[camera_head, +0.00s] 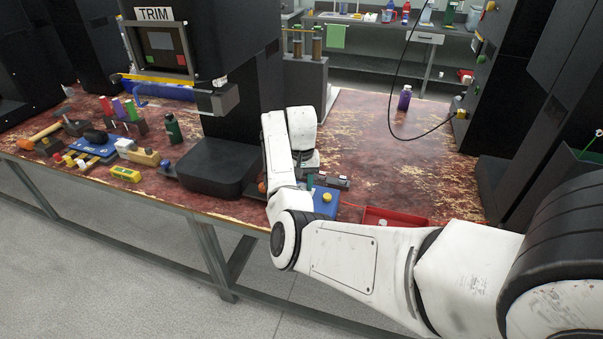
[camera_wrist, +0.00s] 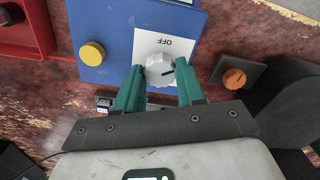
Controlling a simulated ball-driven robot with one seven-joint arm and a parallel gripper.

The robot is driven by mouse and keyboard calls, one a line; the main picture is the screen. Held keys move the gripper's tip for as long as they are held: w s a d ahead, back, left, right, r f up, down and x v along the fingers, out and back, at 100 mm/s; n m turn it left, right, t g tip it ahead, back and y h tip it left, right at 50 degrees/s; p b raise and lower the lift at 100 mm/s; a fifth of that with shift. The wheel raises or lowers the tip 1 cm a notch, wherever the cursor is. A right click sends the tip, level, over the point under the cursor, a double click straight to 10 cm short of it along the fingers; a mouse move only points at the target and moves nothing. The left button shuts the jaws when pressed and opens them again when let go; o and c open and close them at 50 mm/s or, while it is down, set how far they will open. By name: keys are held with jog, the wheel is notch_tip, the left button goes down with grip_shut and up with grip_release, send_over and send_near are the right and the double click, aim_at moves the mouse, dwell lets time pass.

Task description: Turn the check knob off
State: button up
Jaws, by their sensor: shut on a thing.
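The check knob (camera_wrist: 158,64) is a pale grey, ridged dial with a dark pointer line. It sits on a white plate (camera_wrist: 150,42) marked "OFF", on a blue box (camera_wrist: 100,22) that also shows in the head view (camera_head: 323,209). In the wrist view the pointer line points to the right, while the "OFF" word lies above the knob, printed upside down. My gripper (camera_wrist: 160,74) has its two green fingers on either side of the knob, shut on it. In the head view my arm hides the knob.
A yellow button (camera_wrist: 92,53) is on the same blue box. An orange knob (camera_wrist: 234,78) on a dark box is close to the right. A red tray (camera_head: 395,220) lies beside the blue box. A black machine (camera_head: 215,165) stands left of my arm.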

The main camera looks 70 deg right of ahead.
jog(key=n+p, duration=0.1)
jog(key=n, duration=0.1)
jog(key=n+p, duration=0.3)
jog(key=shift+r+n, duration=0.25)
jog(key=shift+n, duration=0.15)
jog(key=n+p, duration=0.3)
jog(key=n, duration=0.2)
jog(key=shift+f, duration=0.15)
jog(key=shift+n, duration=0.4)
jog(key=shift+w, duration=0.1)
jog(key=o, duration=1)
notch_tip(320, 180, up, 11)
jog(key=shift+f, duration=0.15)
jog(key=shift+a+f, duration=0.1)
